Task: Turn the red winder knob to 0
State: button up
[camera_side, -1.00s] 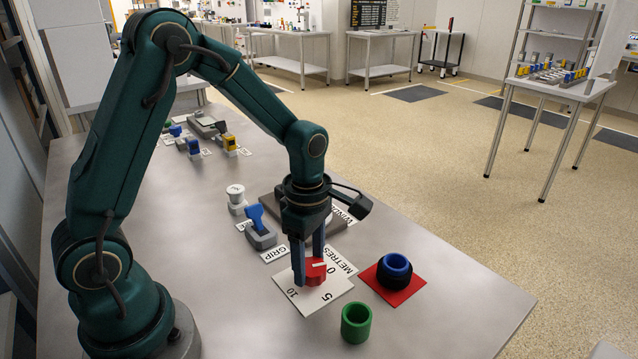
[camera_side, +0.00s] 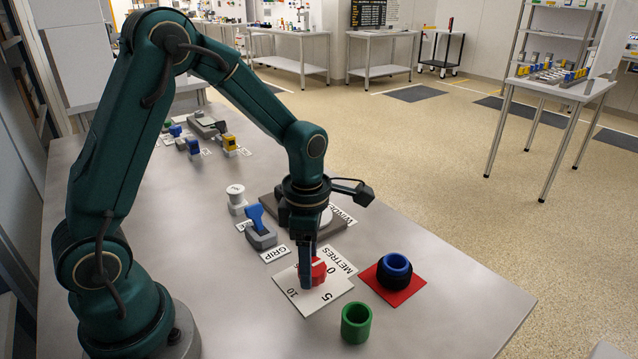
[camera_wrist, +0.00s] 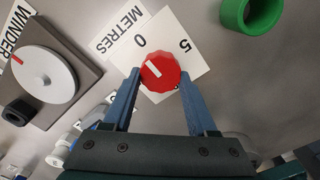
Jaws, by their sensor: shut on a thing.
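The red knob (camera_side: 318,272) stands on a white dial plate (camera_side: 308,299) marked 0, 5 and 10. In the wrist view the knob (camera_wrist: 161,75) is faceted and has a short white pointer mark on its upper-left part. The 0 is printed above and left of the knob, the 5 above and right; the 10 is not seen there. The mark leans towards the 0 side, but I cannot tell whether it lines up exactly. My gripper (camera_wrist: 160,84) is shut on the knob, one blue finger on each side. In the side view my gripper (camera_side: 307,280) points down over it.
A METRES label (camera_wrist: 118,33) lies beside the dial. The grey winder (camera_wrist: 42,76) with a white disc stands close by. A green ring (camera_side: 356,323) and a blue-and-black ring stack (camera_side: 394,270) on a red square are near. A blue-handled grip block (camera_side: 261,229) stands left.

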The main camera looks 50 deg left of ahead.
jog(key=o, duration=1.4)
jog(key=shift+c, duration=0.2)
jog(key=shift+r, duration=2.6)
notch_tip(320, 180, up, 8)
jog(key=s+d+m+t, duration=0.1)
jog(key=s+m+t, duration=0.2)
jog(key=m, duration=0.1)
jog(key=s+m+t, duration=0.1)
jog(key=s+m, duration=0.3)
jog(key=m, duration=0.7)
jog(key=s+m+t, duration=0.1)
jog(key=s+m, duration=0.2)
jog(key=m, duration=0.9)
jog(key=shift+s+d+r+t, duration=0.2)
jog(key=shift+s+d+t, duration=0.1)
jog(key=shift+s+d, duration=0.15)
